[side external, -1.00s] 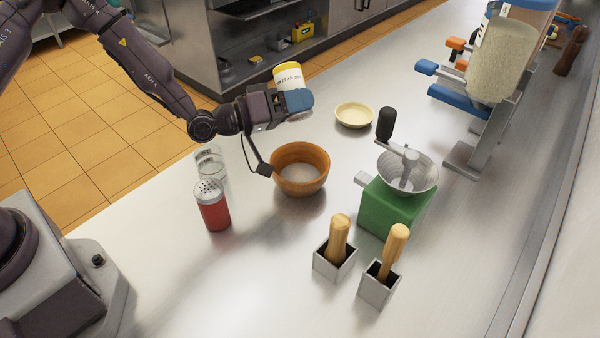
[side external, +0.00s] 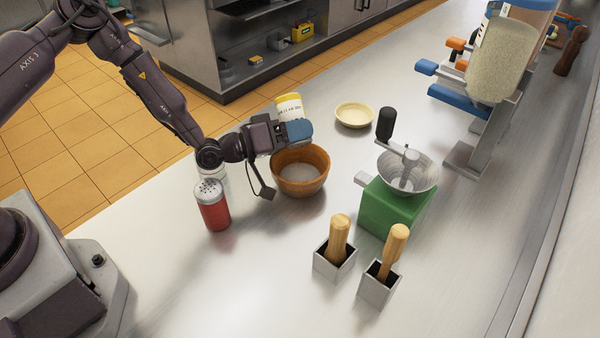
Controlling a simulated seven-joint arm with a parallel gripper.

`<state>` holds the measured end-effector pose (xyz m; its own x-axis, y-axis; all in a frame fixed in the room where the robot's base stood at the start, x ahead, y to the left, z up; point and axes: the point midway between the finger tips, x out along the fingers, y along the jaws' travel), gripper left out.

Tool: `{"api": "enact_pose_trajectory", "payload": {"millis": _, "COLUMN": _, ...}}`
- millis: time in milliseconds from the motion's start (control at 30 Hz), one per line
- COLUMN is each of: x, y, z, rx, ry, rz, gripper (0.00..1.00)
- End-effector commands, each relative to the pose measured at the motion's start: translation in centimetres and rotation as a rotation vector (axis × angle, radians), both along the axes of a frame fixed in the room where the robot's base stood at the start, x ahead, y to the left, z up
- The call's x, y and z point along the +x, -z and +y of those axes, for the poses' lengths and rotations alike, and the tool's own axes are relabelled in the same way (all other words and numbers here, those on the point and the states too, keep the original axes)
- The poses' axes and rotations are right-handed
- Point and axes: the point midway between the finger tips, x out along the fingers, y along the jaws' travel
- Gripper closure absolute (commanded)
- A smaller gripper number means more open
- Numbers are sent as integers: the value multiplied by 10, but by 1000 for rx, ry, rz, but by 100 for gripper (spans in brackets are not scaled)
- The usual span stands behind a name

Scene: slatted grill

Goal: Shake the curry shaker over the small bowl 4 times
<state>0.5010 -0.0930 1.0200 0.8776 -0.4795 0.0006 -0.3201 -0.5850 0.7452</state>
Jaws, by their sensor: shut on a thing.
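A white-labelled shaker (side external: 289,106) with a yellow top edge is held by my gripper (side external: 292,130), which is shut on it with blue fingers. The label's print is too small to read. The shaker leans a little, and its lower part is hidden by the gripper. My gripper is over the far rim of a brown bowl (side external: 300,185) with pale contents. A smaller cream bowl (side external: 354,116) stands apart, behind and to the right. The holed end of the held shaker does not show.
A red shaker (side external: 213,209) with a holed metal top stands left of the brown bowl. A clear shaker (side external: 217,172) behind it is partly hidden by my arm. Right are a green grinder (side external: 392,208), wooden-handled tools (side external: 339,237) in metal holders, and a dispenser (side external: 497,60).

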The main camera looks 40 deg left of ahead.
Motion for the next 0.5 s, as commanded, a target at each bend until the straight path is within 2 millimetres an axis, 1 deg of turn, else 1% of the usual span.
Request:
{"api": "enact_pose_trajectory", "payload": {"millis": 167, "x": 0, "y": -5, "z": 0, "rx": -1, "ry": 0, "rz": -1, "gripper": 72}}
{"api": "enact_pose_trajectory", "payload": {"millis": 500, "x": 0, "y": -54, "z": 1, "rx": 0, "ry": -1, "rz": -4, "gripper": 72}}
